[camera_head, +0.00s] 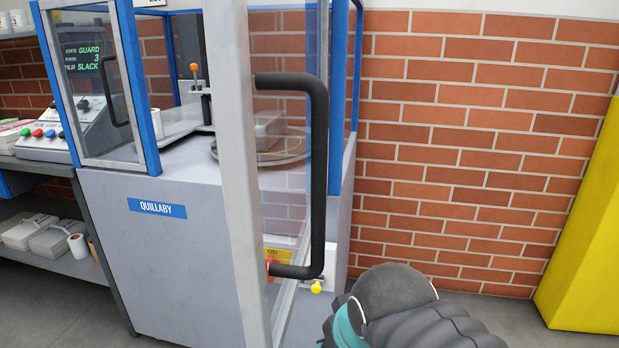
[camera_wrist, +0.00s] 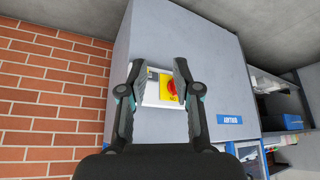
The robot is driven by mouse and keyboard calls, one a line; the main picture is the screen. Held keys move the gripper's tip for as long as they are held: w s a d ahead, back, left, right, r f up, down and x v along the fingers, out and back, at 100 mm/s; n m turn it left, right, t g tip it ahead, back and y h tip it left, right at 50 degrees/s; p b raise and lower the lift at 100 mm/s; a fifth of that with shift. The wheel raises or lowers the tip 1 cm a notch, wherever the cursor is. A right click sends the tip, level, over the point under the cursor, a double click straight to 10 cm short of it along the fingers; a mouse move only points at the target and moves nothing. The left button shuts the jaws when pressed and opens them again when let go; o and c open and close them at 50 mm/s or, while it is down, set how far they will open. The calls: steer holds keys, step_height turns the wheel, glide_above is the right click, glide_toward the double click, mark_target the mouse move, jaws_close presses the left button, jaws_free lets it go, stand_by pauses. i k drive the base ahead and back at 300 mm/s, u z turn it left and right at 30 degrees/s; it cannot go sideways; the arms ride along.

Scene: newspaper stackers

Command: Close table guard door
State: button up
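The table guard door (camera_head: 234,170) is a clear panel in a grey frame with a long black handle (camera_head: 318,180). In the head view it stands swung open, edge towards me, in front of the grey machine cabinet (camera_head: 165,255). Behind it the round table (camera_head: 262,158) shows through the opening and the clear panel. My gripper (camera_wrist: 158,68) shows in the wrist view, its two fingers apart with nothing held. It faces the grey cabinet side (camera_wrist: 205,45), where a red knob on a yellow plate (camera_wrist: 171,90) sits behind the fingers. The door handle is not visible in the wrist view.
A second blue-framed clear panel (camera_head: 100,85) with a black handle is at the left. Beside it are a console (camera_head: 45,145) and a lit screen reading "GUARD". A brick wall (camera_head: 470,150) stands behind, and a yellow block (camera_head: 590,230) at the right. Grey floor lies between.

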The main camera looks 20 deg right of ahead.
mark_target(226, 25)
steer(key=k, duration=0.4)
steer(key=u, duration=1.55)
steer(key=k, duration=0.7)
steer(key=z, duration=1.25)
